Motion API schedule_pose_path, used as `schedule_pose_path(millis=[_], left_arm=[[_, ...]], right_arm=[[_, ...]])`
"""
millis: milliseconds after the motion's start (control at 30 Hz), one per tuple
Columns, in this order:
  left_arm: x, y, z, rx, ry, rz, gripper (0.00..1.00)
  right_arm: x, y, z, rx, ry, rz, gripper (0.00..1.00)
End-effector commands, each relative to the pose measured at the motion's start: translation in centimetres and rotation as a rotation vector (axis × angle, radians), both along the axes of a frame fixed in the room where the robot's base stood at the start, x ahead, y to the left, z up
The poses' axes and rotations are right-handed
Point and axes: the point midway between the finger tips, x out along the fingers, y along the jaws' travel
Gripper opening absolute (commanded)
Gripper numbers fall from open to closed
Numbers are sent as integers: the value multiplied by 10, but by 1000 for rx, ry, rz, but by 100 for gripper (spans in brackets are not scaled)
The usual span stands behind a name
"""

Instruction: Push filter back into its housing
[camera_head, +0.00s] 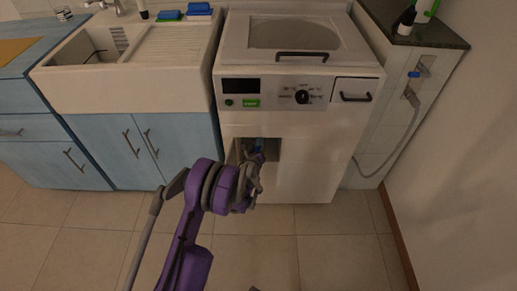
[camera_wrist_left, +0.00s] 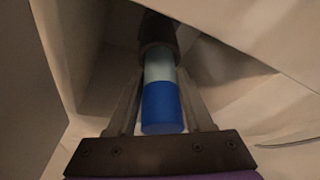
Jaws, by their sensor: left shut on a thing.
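The filter is a cylinder with a blue end and a pale upper part (camera_wrist_left: 162,105) in the left wrist view. A small bit of its blue shows in the head view (camera_head: 259,145). Its far end meets the dark round housing (camera_wrist_left: 157,32) inside the recess; how deep it sits is hidden. My left gripper (camera_head: 257,157) reaches into the square opening low on the washing machine's front. It is shut on the filter, with one finger on each side of the blue end.
The white washing machine (camera_head: 235,132) surrounds the opening, whose walls are close around my left gripper. A sink (camera_head: 75,85) over blue cabinets (camera_head: 95,140) stands to the left. A grey hose (camera_head: 402,135) hangs at the right. The tiled floor in front is clear.

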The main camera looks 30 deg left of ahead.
Motion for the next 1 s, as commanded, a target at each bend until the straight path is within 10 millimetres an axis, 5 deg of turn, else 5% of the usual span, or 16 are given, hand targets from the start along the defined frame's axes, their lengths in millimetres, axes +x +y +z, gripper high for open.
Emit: schedule_pose_path(millis=[833, 867, 1000], left_arm=[[16, 10, 0, 0, 0, 0, 0], [16, 10, 0, 0, 0, 0, 55], [16, 10, 0, 0, 0, 0, 80]], right_arm=[[-1, 0, 3, 0, -1, 0, 0], [-1, 0, 3, 0, -1, 0, 0], [-1, 0, 3, 0, -1, 0, 0]])
